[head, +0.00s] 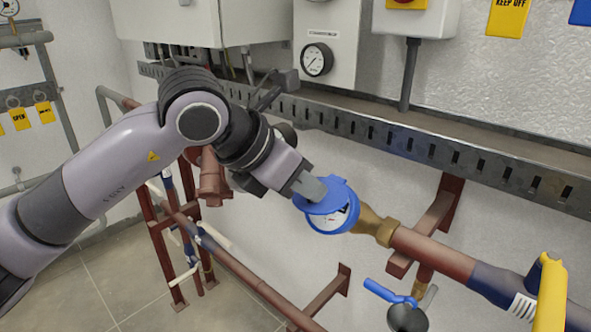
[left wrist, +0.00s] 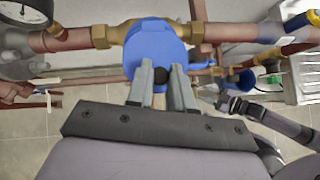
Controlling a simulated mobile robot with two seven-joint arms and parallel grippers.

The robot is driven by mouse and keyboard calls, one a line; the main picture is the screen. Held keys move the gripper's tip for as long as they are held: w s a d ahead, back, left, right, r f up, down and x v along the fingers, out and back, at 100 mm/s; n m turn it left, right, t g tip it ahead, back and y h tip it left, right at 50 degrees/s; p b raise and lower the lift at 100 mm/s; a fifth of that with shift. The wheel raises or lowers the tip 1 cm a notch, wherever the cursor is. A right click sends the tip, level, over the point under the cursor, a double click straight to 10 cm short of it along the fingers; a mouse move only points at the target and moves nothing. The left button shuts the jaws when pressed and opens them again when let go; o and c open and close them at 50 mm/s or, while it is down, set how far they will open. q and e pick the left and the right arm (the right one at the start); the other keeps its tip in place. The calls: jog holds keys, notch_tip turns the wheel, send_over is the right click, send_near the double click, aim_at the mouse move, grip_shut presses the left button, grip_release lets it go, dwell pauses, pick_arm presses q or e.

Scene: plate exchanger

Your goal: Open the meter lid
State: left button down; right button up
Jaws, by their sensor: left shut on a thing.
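The water meter sits on a copper-coloured pipe in the middle of the head view, with a white dial (head: 338,219) and a blue round lid (head: 325,197). The lid is tilted up off the dial, so part of the face shows beneath it. My left gripper (head: 309,188) is shut on the lid's edge. In the left wrist view, the fingers (left wrist: 161,76) close on the near edge of the blue lid (left wrist: 155,48), with a dark round spot between them. The dial is hidden there. A dark arm end, seemingly my right gripper (left wrist: 236,104), shows at the right; its jaws are unclear.
A brass fitting (head: 375,227) and red-brown pipe (head: 432,252) run right from the meter. A blue-handled valve (head: 390,292) and a yellow handle (head: 550,292) lie lower right. A slotted metal rail (head: 430,150) crosses the wall behind. A pressure gauge (head: 317,60) hangs above.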

pick_arm(q)
jog(key=r+g+y, duration=0.1)
jog(key=w+d+r+g+y+p, duration=0.1)
jog(key=shift+r, duration=0.35)
jog(key=shift+w+d+r+n+g+y, duration=0.15)
jog(key=shift+w+d+r+g+y, duration=0.2)
jog(key=shift+g+y, duration=0.35)
jog(key=shift+w+d+r+n+g+y, duration=0.15)
jog(key=shift+w+d+r+g+y, duration=0.2)
jog(key=shift+g+y, duration=0.3)
jog(key=shift+r, duration=0.1)
jog(key=c, duration=1)
grip_release()
jog(key=v, duration=0.7)
